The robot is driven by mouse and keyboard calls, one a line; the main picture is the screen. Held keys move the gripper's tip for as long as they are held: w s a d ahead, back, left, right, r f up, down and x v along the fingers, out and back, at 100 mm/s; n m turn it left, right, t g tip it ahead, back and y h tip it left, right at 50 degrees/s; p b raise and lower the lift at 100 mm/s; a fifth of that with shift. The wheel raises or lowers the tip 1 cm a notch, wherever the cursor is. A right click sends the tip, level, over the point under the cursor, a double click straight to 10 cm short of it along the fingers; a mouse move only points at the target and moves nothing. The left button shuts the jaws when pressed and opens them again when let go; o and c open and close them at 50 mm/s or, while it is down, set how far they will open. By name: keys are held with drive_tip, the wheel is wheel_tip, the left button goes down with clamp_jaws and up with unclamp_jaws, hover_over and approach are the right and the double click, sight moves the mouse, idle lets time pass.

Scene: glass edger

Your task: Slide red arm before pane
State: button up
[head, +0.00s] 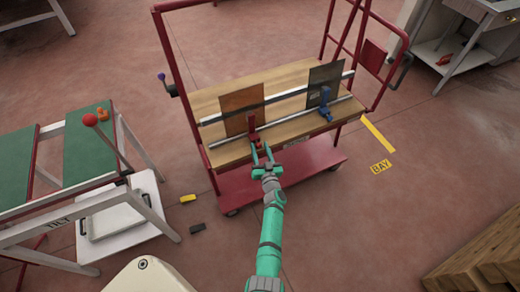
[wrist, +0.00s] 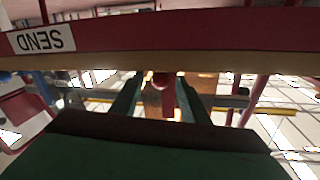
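A red arm (head: 254,138) sits on the front rail of the cart, at the lower right of an amber-brown pane (head: 240,102). In the wrist view a red knob (wrist: 163,80) of it shows between my fingers, with an orange-brown surface behind it. A darker grey pane (head: 325,78) stands to the right, with a blue arm (head: 325,105) in front. My gripper (head: 263,153) is at the cart's front edge, just below the red arm. Its two fingers (wrist: 158,97) are apart, on either side of the red knob. I cannot tell whether they touch it.
The cart has a wooden deck (head: 285,133), two long rails and a red frame. Its red edge bears a SEND label (wrist: 42,39). A green-topped table (head: 90,150) with a red-knobbed lever (head: 90,120) stands left. Stacked wood (head: 485,255) lies lower right.

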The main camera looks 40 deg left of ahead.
drive_tip(key=v, duration=1.1)
drive_tip(key=shift+a, duration=0.15)
idle(0.4)
drive_tip(key=s+d+r+m+t+h, duration=0.3)
drive_tip(key=s+d+r+h, duration=0.15)
drive_tip(key=s+d, duration=0.6)
drive_tip(key=s+d+r+m+t+h, duration=0.3)
drive_tip(key=s+d+m+h, duration=0.15)
drive_tip(key=s+d, duration=0.6)
drive_tip(key=s+d+r+g+h, duration=0.1)
drive_tip(key=s+d+r+h, duration=0.4)
drive_tip(key=s+d+r, duration=0.7)
drive_tip(key=shift+s+d+r+m+g, duration=0.3)
drive_tip(key=shift+s+d+r+m, duration=0.05)
drive_tip(key=shift+s+r, duration=0.35)
